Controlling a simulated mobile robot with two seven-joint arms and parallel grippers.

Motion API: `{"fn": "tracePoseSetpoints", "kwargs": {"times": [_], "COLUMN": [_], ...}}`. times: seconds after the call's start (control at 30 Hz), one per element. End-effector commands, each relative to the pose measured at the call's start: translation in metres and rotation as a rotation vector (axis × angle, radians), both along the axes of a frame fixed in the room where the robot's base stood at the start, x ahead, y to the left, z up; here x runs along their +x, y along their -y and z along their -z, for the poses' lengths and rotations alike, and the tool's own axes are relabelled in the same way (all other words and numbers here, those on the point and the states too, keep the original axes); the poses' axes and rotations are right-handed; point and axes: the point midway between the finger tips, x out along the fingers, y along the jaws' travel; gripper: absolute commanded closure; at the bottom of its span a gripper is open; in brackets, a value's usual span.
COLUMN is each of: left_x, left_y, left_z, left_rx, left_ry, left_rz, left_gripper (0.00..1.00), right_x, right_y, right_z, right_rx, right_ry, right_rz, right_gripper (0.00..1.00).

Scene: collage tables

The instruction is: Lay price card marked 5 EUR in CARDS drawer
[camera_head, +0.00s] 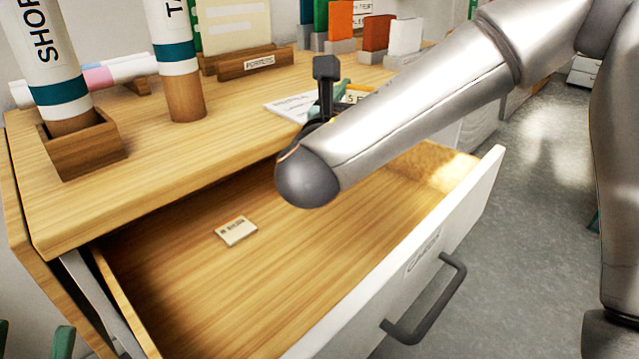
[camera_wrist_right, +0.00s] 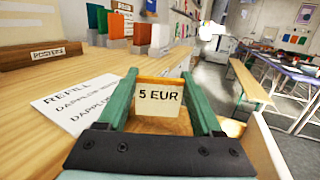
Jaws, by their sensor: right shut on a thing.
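The price card marked 5 EUR (camera_wrist_right: 158,101) is pale and upright in the right wrist view. My right gripper (camera_wrist_right: 160,80) is shut on it, with a green finger on each side. In the head view my right gripper (camera_head: 345,92) is partly hidden behind my own forearm, over the tabletop near the back of the drawer opening. The CARDS drawer (camera_head: 420,262) is pulled out, with a white front and wooden floor. Another small card (camera_head: 236,231) lies flat inside it, its print too small to read. My left gripper (camera_head: 36,342) shows only as two separated green fingertips at the lower left edge.
A REFILL sheet (camera_wrist_right: 75,103) lies on the wooden tabletop (camera_head: 225,135) beside the drawer. Poster tubes (camera_head: 178,60) stand at the left, one in a wooden holder (camera_head: 82,152). Coloured cards in stands line the back. Much of the drawer floor is clear.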

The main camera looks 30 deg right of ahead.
Motion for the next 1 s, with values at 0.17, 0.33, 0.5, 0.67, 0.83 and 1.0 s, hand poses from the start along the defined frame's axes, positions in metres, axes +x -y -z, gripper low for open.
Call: {"fn": "tracePoseSetpoints", "kwargs": {"times": [0.17, 0.33, 0.5, 0.67, 0.83, 1.0], "left_x": [0.001, 0.002, 0.003, 0.003, 0.003, 0.003], "left_y": [0.003, 0.005, 0.006, 0.007, 0.009, 0.009], "left_z": [0.03, 0.045, 0.049, 0.059, 0.072, 0.07], "left_rx": [0.017, 0.032, 0.039, 0.044, 0.057, 0.053], "left_ry": [-0.006, -0.011, -0.014, -0.015, -0.017, -0.021], "left_rz": [-0.005, -0.012, -0.015, -0.018, -0.022, -0.02], "left_gripper": [0.5, 0.5, 0.5, 0.5, 0.5, 0.5], "right_x": [-0.009, -0.014, -0.016, -0.018, -0.018, -0.018], "right_y": [-0.04, -0.06, -0.067, -0.077, -0.075, -0.075], "right_z": [0.035, 0.058, 0.065, 0.079, 0.104, 0.103], "right_rx": [-0.003, -0.001, 0.002, -0.001, 0.001, 0.002], "right_ry": [-0.004, -0.002, -0.001, -0.002, -0.002, 0.001], "right_rz": [-0.003, -0.002, 0.001, -0.001, 0.002, 0.002], "right_gripper": [0.84, 0.84, 0.84, 0.84, 0.84, 0.84]}}
